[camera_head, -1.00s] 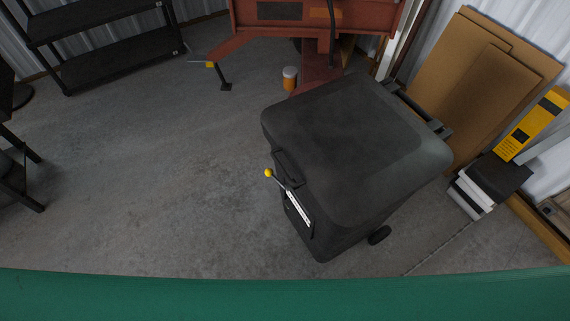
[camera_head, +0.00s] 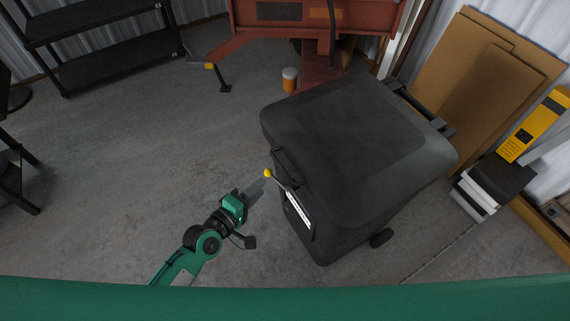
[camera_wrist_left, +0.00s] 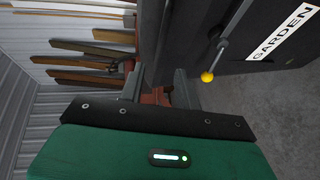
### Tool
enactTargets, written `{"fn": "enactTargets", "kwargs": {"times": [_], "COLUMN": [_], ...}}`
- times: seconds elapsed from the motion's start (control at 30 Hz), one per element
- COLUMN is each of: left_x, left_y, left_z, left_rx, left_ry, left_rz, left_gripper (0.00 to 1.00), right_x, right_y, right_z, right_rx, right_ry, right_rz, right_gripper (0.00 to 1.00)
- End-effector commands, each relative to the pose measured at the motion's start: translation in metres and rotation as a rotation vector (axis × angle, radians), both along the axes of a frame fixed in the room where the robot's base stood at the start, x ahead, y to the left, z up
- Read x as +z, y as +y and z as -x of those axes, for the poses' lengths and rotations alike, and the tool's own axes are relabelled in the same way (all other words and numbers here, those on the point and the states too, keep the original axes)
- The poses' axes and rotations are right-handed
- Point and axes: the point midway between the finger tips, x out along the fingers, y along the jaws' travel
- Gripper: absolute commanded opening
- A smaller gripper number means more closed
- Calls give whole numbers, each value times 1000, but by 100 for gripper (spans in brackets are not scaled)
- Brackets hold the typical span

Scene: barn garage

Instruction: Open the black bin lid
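The black bin (camera_head: 335,215) stands on the concrete floor right of centre, its black lid (camera_head: 350,120) down and shut. A lever with a yellow knob (camera_head: 268,173) sticks out from its front, near a white label. In the left wrist view, the bin's front (camera_wrist_left: 275,15) shows a GARDEN label, and the yellow knob (camera_wrist_left: 207,77) is right of the fingers. My left gripper (camera_head: 257,188) is in front of the bin, close to the knob. Its fingers (camera_wrist_left: 158,88) are apart with nothing gripped; contact with the knob cannot be told. My right gripper is out of view.
Cardboard sheets (camera_head: 480,85) lean on the wall behind the bin at right, with a yellow box (camera_head: 533,125) nearby. A red machine (camera_head: 315,25) stands at the back, a black shelf (camera_head: 100,45) at back left. The floor (camera_head: 130,160) left of the bin is clear.

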Motion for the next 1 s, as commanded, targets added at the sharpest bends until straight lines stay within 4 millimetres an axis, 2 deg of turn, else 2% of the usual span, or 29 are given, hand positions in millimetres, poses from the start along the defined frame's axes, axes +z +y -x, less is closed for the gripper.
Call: {"fn": "enactTargets", "kwargs": {"times": [0.33, 0.6, 0.8, 1.0], "left_x": [-10, -20, -24, -25], "left_y": [-37, -65, -75, -78], "left_z": [-50, -87, -101, -104], "left_rx": [0, 0, 0, 0], "left_ry": [-3, -3, -2, -1], "left_rz": [-3, -5, -6, -6], "left_gripper": [33, 33, 33, 33], "right_x": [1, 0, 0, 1], "right_y": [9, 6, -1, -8], "right_z": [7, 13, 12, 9], "right_rx": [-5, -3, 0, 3], "right_ry": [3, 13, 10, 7], "right_rz": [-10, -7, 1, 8], "right_gripper": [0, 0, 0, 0]}}
